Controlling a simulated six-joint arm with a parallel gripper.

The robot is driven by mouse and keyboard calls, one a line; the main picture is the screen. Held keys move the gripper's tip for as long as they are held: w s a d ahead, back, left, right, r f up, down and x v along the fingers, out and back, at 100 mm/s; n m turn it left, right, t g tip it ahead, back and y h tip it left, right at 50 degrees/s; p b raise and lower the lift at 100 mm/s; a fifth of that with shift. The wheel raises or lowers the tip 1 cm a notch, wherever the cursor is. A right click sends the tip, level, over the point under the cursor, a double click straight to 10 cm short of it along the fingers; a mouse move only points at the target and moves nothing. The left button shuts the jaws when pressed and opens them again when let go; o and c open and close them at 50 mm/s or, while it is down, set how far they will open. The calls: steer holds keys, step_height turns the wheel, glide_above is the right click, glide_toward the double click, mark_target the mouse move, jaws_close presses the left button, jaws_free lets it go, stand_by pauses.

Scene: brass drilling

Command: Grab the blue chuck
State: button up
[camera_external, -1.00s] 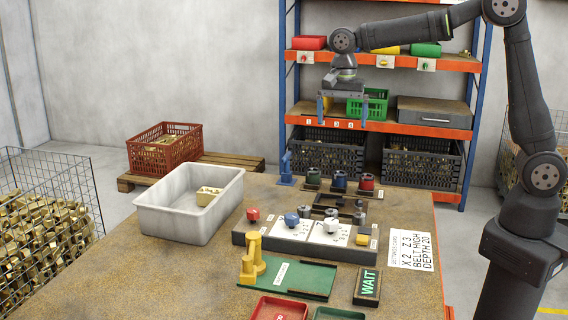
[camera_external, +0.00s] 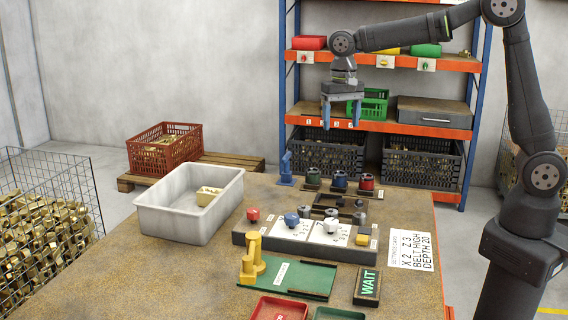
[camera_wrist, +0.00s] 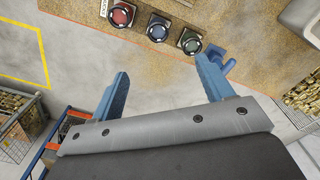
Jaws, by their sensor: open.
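The blue chuck (camera_external: 339,180) stands on the table's far edge, in the middle of a row of three. A green chuck (camera_external: 313,177) is to its left and a red chuck (camera_external: 366,182) to its right. In the wrist view the blue chuck (camera_wrist: 158,30) is at the top middle, between the red chuck (camera_wrist: 121,15) and the green chuck (camera_wrist: 190,42). My gripper (camera_external: 341,118) is open and empty, fingers pointing down, well above the chucks and apart from them. Its two blue fingers (camera_wrist: 163,85) show wide apart in the wrist view.
A blue clamp-like fixture (camera_external: 286,168) stands left of the chucks. A control panel with knobs (camera_external: 305,232) and a white tub (camera_external: 190,205) are nearer on the table. An orange and blue shelf (camera_external: 395,126) stands behind.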

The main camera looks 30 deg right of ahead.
steer(key=n, duration=1.3)
glide_toward(339, 178)
steer(key=f, duration=0.2)
steer(key=w+f, duration=0.1)
steer(key=d+f, duration=0.1)
steer(key=f, duration=0.1)
steer(key=shift+w+f, duration=0.35)
steer(key=shift+d+f, duration=0.15)
steer(key=shift+f, duration=2.6)
steer(key=c, duration=1.5)
jaws_close()
steer(key=shift+r, duration=0.2)
